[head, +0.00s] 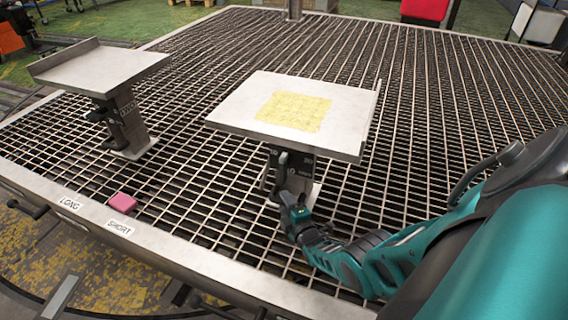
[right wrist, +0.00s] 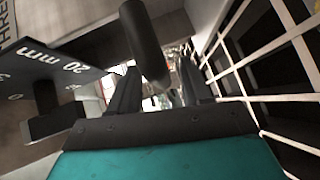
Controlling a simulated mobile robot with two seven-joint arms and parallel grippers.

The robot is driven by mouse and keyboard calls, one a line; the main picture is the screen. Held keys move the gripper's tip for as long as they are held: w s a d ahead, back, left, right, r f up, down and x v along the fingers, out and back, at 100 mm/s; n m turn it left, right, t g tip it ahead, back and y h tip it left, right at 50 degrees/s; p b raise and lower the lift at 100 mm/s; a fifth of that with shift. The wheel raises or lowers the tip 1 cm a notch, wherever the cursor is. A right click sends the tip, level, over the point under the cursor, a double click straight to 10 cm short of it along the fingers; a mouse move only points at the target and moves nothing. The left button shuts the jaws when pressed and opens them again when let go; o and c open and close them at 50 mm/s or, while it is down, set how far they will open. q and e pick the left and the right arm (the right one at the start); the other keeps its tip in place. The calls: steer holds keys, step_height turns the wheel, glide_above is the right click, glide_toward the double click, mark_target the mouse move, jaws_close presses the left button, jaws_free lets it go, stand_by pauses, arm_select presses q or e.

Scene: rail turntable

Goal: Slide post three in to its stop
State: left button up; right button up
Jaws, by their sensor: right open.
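Post three (head: 305,188) stands on the grating at the middle of the head view, under a pale tray (head: 345,105) with a yellow patch. In the right wrist view its lettering (right wrist: 8,25) is cut off and partly legible. A dark plate marked "20 mm" (right wrist: 60,72) shows there too. A dark round handle (right wrist: 147,45) rises in front of my right gripper (right wrist: 160,90), which is open with its fingers on either side of the handle's lower end. I cannot tell whether they touch it. In the head view my right gripper (head: 288,200) is low at the post's front. My left gripper is out of view.
A second post (head: 128,125) with a tray (head: 100,70) stands at the left. A pink block (head: 122,203) lies by the front rail near the "LONG" (head: 69,204) and "SHORT" (head: 119,228) labels. The grating (head: 450,110) behind the posts is mostly clear.

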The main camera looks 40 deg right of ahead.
steer(key=p+v, duration=0.1)
steer(key=v, duration=0.1)
steer(key=p+v, duration=0.1)
steer(key=v, duration=0.1)
steer(key=shift+w+r, duration=0.1)
steer(key=shift+r, duration=0.15)
steer(key=p+v, duration=0.3)
steer(key=v, duration=0.3)
steer(key=shift+f, duration=0.15)
steer(key=shift+v, duration=0.8)
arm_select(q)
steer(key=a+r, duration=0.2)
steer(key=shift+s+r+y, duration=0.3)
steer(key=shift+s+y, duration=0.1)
arm_select(e)
steer(key=shift+f, duration=0.2)
